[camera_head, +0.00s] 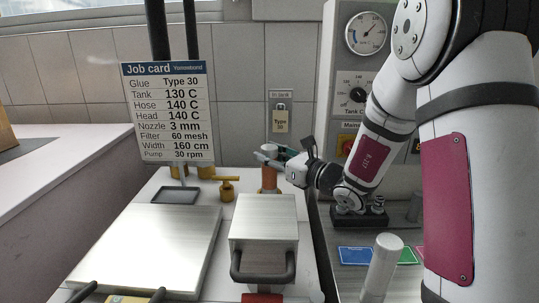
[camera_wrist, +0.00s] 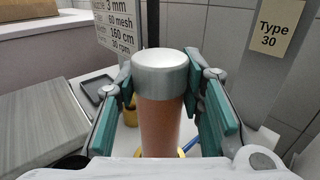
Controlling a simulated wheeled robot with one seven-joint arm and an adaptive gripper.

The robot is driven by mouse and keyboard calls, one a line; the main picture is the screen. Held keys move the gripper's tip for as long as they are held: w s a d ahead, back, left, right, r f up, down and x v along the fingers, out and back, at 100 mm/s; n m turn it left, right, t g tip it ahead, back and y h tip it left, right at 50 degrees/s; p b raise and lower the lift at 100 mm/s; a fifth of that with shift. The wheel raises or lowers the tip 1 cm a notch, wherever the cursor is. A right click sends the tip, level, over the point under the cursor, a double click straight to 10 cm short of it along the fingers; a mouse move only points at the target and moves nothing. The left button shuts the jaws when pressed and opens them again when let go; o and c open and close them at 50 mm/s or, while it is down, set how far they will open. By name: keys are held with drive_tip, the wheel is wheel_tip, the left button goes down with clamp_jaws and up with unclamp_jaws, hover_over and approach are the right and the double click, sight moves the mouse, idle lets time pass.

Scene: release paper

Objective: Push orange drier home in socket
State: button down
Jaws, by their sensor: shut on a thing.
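The orange drier (camera_wrist: 160,125) is a cylinder with a silver cap, standing upright between my fingers in the wrist view. In the head view the drier (camera_head: 269,180) shows behind the metal box, partly covered by my gripper. My gripper (camera_wrist: 163,108) has green-padded fingers on both sides of the drier and is shut on it. In the head view my gripper (camera_head: 272,158) reaches in from the right at the drier's upper part. A yellow ring (camera_wrist: 190,146) shows at the drier's lower end. The socket is hidden, so I cannot tell how deep the drier sits.
A metal box with a dark handle (camera_head: 264,222) stands in front of the drier. A flat metal lid (camera_head: 150,250) lies to the left. A brass valve (camera_head: 227,188) is close left of the drier. The job card (camera_head: 168,110) stands behind left. A white cylinder (camera_head: 382,268) stands front right.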

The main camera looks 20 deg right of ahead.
drive_tip(key=shift+f+b, duration=0.8)
drive_tip(key=shift+f, duration=0.3)
drive_tip(key=c, duration=1)
unclamp_jaws()
drive_tip(key=v, duration=1.2)
